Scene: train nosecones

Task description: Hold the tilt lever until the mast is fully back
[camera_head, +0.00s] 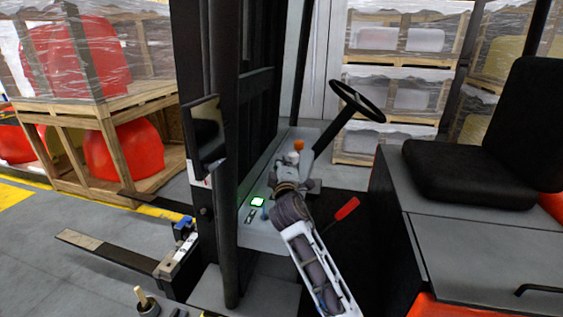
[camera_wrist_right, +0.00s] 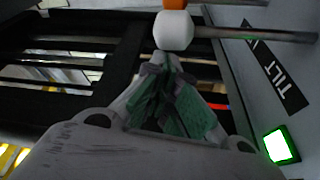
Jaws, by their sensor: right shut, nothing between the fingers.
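A lever with a white knob (camera_wrist_right: 173,30) and a metal rod stands close to a black TILT label (camera_wrist_right: 275,70) in the wrist view. The white knob also shows in the head view (camera_head: 291,157). My right gripper (camera_wrist_right: 166,66) is shut and empty, its green-padded fingertips just short of the white knob. I cannot tell whether they touch it. In the head view my right gripper (camera_head: 290,174) is at the lever console, partly hidden by its own wrist. The dark mast (camera_head: 258,95) stands close to upright; its exact tilt is hard to judge. My left gripper is not in view.
An orange knob (camera_head: 298,145) is just behind the white one. The steering wheel (camera_head: 357,101), a red-handled lever (camera_head: 346,209) and the black seat (camera_head: 480,150) are to the right. Wrapped crates stand behind.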

